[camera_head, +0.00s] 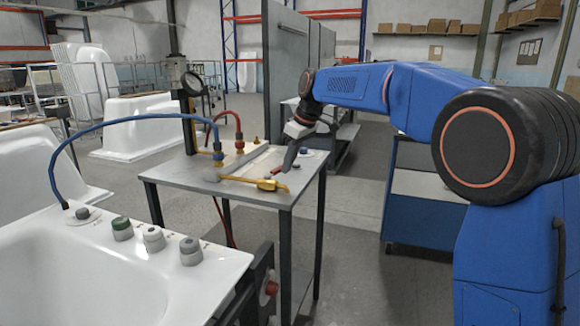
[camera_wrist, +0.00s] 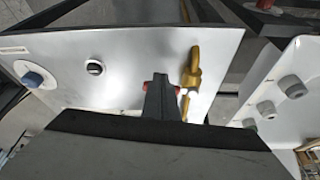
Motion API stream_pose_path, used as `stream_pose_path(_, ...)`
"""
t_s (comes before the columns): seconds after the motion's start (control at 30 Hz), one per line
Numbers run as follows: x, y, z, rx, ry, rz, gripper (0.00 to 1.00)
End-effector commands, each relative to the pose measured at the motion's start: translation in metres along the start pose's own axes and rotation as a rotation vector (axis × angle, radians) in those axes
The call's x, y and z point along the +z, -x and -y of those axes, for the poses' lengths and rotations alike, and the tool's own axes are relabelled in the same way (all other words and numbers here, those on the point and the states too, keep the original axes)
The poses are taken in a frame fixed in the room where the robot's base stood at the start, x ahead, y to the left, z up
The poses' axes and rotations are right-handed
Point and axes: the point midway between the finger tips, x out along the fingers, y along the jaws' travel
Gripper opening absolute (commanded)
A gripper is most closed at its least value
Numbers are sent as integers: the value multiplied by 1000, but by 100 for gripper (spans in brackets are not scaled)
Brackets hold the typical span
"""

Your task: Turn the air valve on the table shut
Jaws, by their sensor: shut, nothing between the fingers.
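A small red part (camera_head: 277,170), which looks like the air valve's handle, is on the grey table (camera_head: 165,174), beside my gripper (camera_head: 287,170). In the wrist view a red part (camera_wrist: 149,87) shows on both sides of my gripper (camera_wrist: 158,80), whose fingers hide its middle. My gripper points down at the table with its fingers shut and empty. I cannot tell whether it touches the red part. A brass fitting (camera_head: 265,184) lies near the table's front edge, close to the red part; the wrist view shows it right of my fingers (camera_wrist: 191,72).
A blue knob (camera_wrist: 33,80) and a dark knob (camera_wrist: 95,68) are on the table's panel. A white bathtub shell (camera_head: 105,260) with several knobs stands at the front left.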

Motion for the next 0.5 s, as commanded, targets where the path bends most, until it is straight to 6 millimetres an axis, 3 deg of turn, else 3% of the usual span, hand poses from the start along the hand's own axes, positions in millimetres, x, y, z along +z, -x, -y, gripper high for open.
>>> stream_pose_path(0.5, -12, -4, -5, -23, 59, 0, 0)
